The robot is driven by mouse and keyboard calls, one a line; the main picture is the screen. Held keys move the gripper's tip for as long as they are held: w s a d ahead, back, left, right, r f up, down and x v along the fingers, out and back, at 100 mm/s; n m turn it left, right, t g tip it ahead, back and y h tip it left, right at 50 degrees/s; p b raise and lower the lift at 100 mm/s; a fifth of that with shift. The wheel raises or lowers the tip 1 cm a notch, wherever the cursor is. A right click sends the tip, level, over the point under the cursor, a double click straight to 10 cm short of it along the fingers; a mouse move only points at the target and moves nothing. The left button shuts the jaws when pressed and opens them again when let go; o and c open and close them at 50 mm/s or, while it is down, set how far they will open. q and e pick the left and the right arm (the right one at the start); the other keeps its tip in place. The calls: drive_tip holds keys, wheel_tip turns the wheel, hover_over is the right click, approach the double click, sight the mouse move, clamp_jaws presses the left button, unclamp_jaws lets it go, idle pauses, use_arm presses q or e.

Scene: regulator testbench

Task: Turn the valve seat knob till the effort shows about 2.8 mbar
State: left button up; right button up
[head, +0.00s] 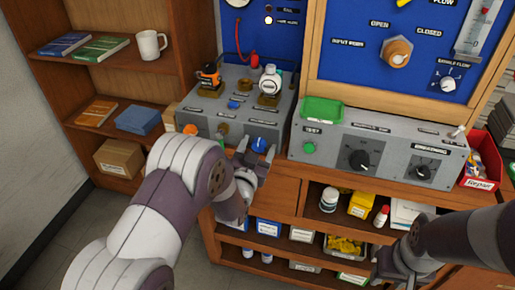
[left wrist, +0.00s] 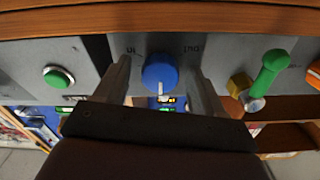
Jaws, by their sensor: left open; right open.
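A round blue knob (head: 260,145) sits on the front of the grey bench unit (head: 205,125); I take it for the valve seat knob, though its label is too small to read. My left gripper (head: 254,153) is at this knob. In the left wrist view the knob (left wrist: 160,71) has a white pointer aimed down in the picture. The open left fingers (left wrist: 159,62) stand on either side of it, with gaps visible on both sides. My right gripper (head: 388,270) is open and empty, low before the shelves. I cannot read any effort value.
A green-handled lever (left wrist: 268,72) stands near the left gripper's right finger in the wrist view. A second grey panel (head: 375,145) with black dials and a green tray (head: 322,110) is to the right. A red bin (head: 483,165) stands at the far right.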

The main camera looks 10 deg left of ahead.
use_arm(q)
drive_tip(key=c, duration=1.1)
drive_tip(key=shift+o, duration=0.2)
drive_tip(key=m+b, duration=0.1)
drive_tip(key=m, duration=0.2)
drive_tip(key=shift+f+m, duration=0.1)
drive_tip(key=shift+m, duration=0.3)
drive_tip(key=m+b, duration=0.1)
drive_tip(key=m, duration=0.3)
drive_tip(key=shift+m, duration=0.3)
drive_tip(key=m+b, duration=0.1)
drive_tip(key=m, duration=0.3)
drive_tip(key=shift+b, duration=0.35)
drive_tip(key=m+b, duration=0.1)
drive_tip(key=m, duration=0.3)
drive_tip(key=shift+m, duration=0.5)
